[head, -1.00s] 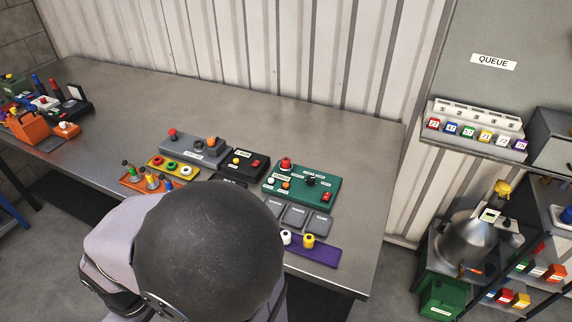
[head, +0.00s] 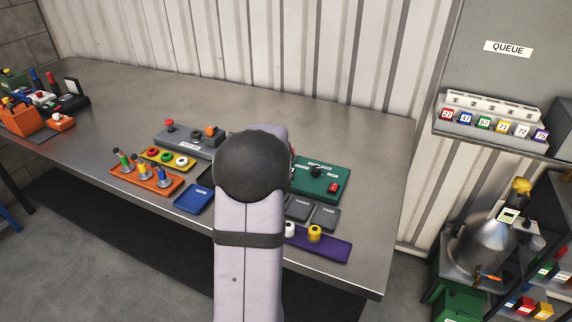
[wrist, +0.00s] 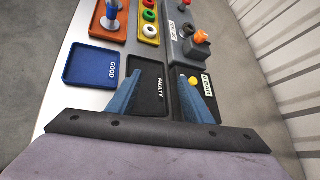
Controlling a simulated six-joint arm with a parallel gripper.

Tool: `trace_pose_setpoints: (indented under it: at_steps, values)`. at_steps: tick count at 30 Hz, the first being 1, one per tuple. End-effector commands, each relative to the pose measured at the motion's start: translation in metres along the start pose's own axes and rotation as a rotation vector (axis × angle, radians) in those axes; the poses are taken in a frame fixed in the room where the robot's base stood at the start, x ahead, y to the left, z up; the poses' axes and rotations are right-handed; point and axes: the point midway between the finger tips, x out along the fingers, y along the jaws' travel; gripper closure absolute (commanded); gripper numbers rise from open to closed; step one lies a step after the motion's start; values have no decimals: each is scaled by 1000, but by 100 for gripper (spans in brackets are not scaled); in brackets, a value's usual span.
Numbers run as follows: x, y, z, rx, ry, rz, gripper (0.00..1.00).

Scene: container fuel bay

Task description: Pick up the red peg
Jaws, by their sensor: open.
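A slim upright red object (head: 52,80), which may be the red peg, stands beside a dark blue one (head: 36,77) at the far left of the bench; it is too small to be sure. No clear red peg shows in the orange tray (head: 124,178), which holds green, orange and blue pegs. The blue peg (wrist: 112,18) shows at the top of the wrist view. My gripper (wrist: 160,76) is open and empty, its blue fingers apart over the black FAULTY tray (wrist: 150,100). In the head view my arm hides the gripper.
The blue GOOD tray (head: 193,198), yellow strip of rings (head: 170,158), grey button box (head: 188,141) and green panel (head: 312,180) crowd the bench near the arm. An orange carrier (head: 22,119) stands far left. Bare bench (head: 120,115) lies between.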

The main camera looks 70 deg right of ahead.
Motion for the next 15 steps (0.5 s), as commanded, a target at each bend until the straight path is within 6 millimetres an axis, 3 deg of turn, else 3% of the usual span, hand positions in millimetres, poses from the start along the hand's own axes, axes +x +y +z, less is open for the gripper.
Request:
trace_pose_setpoints:
  at_steps: [1,3,6,9,15]
  values:
    - [-6,-40,-32,126,-10,-97,54]
    - [-21,-84,-58,271,-36,-206,54]
    - [-42,-128,-86,415,-72,-320,54]
    - [-58,-154,-106,505,-99,-394,54]
    - [-52,-152,-125,574,-105,-393,54]
